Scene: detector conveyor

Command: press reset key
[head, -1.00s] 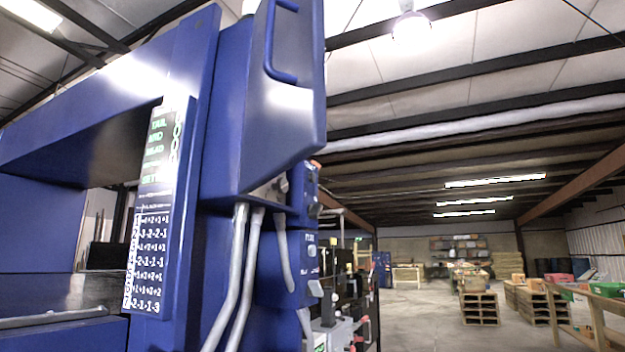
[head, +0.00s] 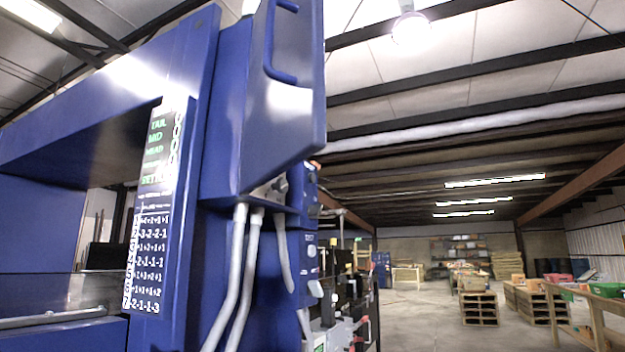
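The blue detector machine (head: 180,60) fills the left half of the head view. A white label panel (head: 150,210) with green words and rows of numbers is on its post. A blue box with a handle (head: 290,100) sticks out at the top. Below it, on the machine's right side, a narrow panel (head: 310,240) faces right and shows several small knobs or buttons at a steep angle. I cannot tell which of them is the reset key. Neither of my grippers is in view.
Grey cables (head: 240,270) hang below the blue box. Dark equipment with red parts (head: 350,305) stands just right of the panel. Wooden pallets (head: 478,307) and a bench with bins (head: 590,300) are farther off. The concrete floor (head: 420,325) between is open.

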